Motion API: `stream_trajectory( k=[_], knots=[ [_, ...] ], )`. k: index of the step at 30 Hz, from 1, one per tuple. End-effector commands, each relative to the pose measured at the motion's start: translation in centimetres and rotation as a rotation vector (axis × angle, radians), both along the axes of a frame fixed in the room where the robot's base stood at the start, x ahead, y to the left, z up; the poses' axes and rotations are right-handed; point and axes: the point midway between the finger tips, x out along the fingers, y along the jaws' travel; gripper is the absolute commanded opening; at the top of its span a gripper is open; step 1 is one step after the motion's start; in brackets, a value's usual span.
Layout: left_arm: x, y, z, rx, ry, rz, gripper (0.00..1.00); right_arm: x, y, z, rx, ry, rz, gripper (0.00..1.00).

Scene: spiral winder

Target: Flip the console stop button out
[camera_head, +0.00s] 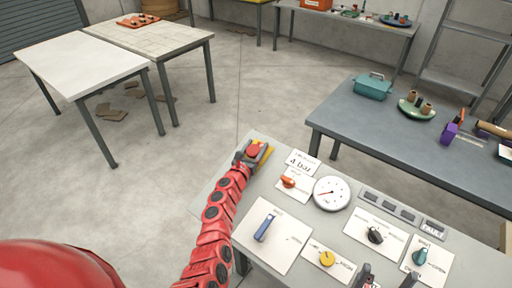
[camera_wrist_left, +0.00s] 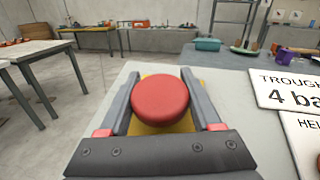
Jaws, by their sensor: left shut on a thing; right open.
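The stop button is a red round mushroom cap (camera_wrist_left: 159,100) on a yellow base (camera_wrist_left: 184,124), at the far left corner of the grey console (camera_head: 224,185). My left gripper (camera_head: 252,150) is at the button. In the left wrist view its two fingers (camera_wrist_left: 159,92) lie on either side of the red cap, shut on it. The cap hides the stem and part of the yellow base. My right gripper (camera_head: 386,281) shows only its fingertips at the bottom edge of the head view. They are apart, with nothing seen between them.
The console carries an orange knob (camera_head: 288,182), a white dial gauge (camera_head: 331,193), a blue lever (camera_head: 264,228), a yellow knob (camera_head: 327,258), a black knob (camera_head: 375,235) and a teal knob (camera_head: 419,257). A grey table (camera_head: 400,135) stands behind it. Open floor lies to the left.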

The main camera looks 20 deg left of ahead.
Motion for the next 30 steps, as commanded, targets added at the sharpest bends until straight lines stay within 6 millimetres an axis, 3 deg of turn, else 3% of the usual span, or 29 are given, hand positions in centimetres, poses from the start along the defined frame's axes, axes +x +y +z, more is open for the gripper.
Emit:
stream_trajectory(
  k=[1, 5, 6, 13, 19, 26, 27, 30],
  knots=[
    [0.0, 0.0, 0.0, 0.000, 0.000, 0.000, 0.25, 0.0, 0.0, 0.0, 0.000, 0.000, 0.000, 0.86],
    [0.0, 0.0, 0.0, 0.000, 0.000, 0.000, 0.02, 0.0, 0.0, 0.0, 0.000, 0.000, 0.000, 0.86],
    [0.0, 0.0, 0.0, 0.000, 0.000, 0.000, 0.00, 0.0, 0.0, 0.0, 0.000, 0.000, 0.000, 0.86],
    [0.0, 0.0, 0.0, 0.000, 0.001, 0.000, 0.00, 0.0, 0.0, 0.1, 0.000, 0.000, 0.000, 0.86],
    [-0.5, 0.2, 1.5, -0.002, 0.002, 0.002, 0.00, 0.0, 0.0, 1.8, 0.000, 0.000, 0.000, 0.86],
    [-0.4, 0.1, 1.4, 0.000, -0.001, 0.000, 0.00, 0.0, 0.0, 1.5, 0.000, 0.000, 0.000, 0.86],
    [-0.4, 0.1, 1.4, -0.001, -0.001, -0.001, 0.68, 0.0, 0.0, 1.5, 0.000, 0.000, 0.000, 0.86],
    [-0.4, 0.1, 1.4, 0.000, -0.001, 0.000, 0.86, 0.0, 0.0, 1.5, 0.000, 0.000, 0.000, 0.86]
  ],
)
